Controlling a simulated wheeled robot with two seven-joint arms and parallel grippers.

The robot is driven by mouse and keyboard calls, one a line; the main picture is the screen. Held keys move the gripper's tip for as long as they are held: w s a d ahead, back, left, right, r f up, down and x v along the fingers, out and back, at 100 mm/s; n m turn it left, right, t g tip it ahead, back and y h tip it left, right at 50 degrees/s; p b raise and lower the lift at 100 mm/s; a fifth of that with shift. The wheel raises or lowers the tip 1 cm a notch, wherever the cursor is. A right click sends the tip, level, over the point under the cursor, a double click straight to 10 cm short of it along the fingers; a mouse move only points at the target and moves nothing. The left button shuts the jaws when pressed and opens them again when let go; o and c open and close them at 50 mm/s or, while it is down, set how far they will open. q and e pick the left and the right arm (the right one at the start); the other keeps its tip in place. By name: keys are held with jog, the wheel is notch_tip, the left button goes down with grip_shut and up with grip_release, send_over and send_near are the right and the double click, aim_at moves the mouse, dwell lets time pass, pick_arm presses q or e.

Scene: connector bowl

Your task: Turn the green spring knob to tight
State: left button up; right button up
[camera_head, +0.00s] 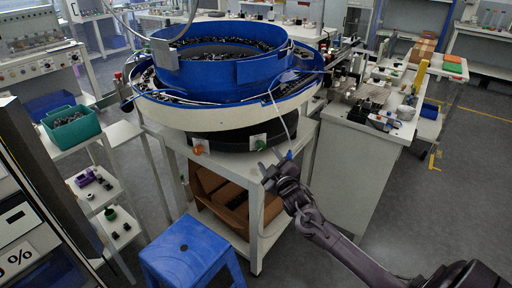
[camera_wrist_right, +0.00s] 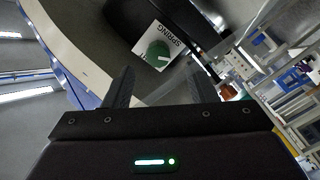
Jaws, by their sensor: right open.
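The green spring knob (camera_head: 259,144) sits on a white plate on the dark base under the blue bowl feeder. In the right wrist view the green knob (camera_wrist_right: 158,50) shows with a white pointer line, beside the word SPRING on its white plate (camera_wrist_right: 150,63). My right gripper (camera_head: 274,164) is just below and right of the knob in the head view. In the right wrist view my right gripper (camera_wrist_right: 163,82) has its two fingers apart, with nothing between them. The knob lies beyond the fingertips, apart from them. My left gripper is in no view.
An orange knob (camera_head: 198,149) sits on the same base, to the left. The blue bowl (camera_head: 225,72) overhangs the knobs. A white stand (camera_head: 226,170) with cardboard inside is below. A blue stool (camera_head: 186,252) stands in front, and a workbench (camera_head: 357,150) stands right.

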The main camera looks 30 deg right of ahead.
aim_at(262, 148)
jog(key=x, duration=0.6)
jog(key=shift+w+d, duration=0.15)
jog(key=shift+w, duration=0.05)
jog(key=c, duration=1)
